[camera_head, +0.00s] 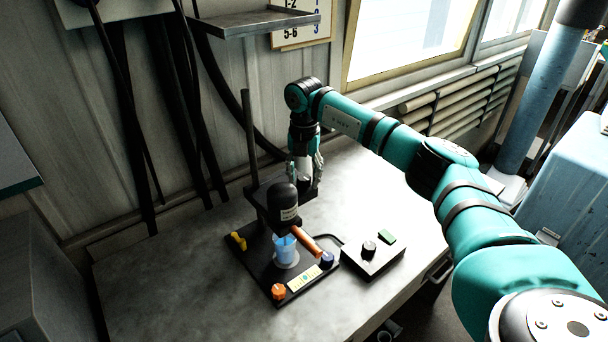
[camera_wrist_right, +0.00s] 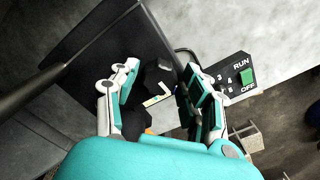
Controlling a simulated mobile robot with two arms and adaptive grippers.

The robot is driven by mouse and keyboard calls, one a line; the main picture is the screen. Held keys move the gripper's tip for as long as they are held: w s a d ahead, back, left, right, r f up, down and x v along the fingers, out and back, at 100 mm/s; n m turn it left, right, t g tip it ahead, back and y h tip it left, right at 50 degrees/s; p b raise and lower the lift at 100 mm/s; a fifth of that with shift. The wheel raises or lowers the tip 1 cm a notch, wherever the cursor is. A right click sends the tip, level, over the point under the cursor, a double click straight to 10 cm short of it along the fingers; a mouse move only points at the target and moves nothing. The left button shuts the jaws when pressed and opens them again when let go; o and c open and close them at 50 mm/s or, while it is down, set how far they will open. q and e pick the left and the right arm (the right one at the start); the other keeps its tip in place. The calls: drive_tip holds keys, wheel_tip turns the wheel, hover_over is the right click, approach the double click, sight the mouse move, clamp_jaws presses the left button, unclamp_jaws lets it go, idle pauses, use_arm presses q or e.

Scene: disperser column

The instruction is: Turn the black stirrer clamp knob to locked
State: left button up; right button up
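The stirrer's black motor head (camera_head: 284,202) with a pale label sits on a clamp on the upright rod (camera_head: 248,140), above a beaker of blue liquid (camera_head: 285,250). My right gripper (camera_head: 308,182) points down just behind and right of the motor head. In the right wrist view its two fingers (camera_wrist_right: 158,78) stand apart with a gap between them. Dark parts of the stirrer show between and below the fingers; I cannot tell whether they touch. My left gripper is not in view.
The black stand base (camera_head: 262,277) carries a yellow knob (camera_head: 238,241), an orange knob (camera_head: 278,291) and a dark blue knob (camera_head: 327,259). A control box (camera_head: 374,258) with a black dial stands right. The table's left (camera_head: 170,285) is clear.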

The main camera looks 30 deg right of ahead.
sight(304, 177)
drive_tip(key=shift+o, duration=0.5)
wheel_tip(304, 177, up, 12)
idle(0.7)
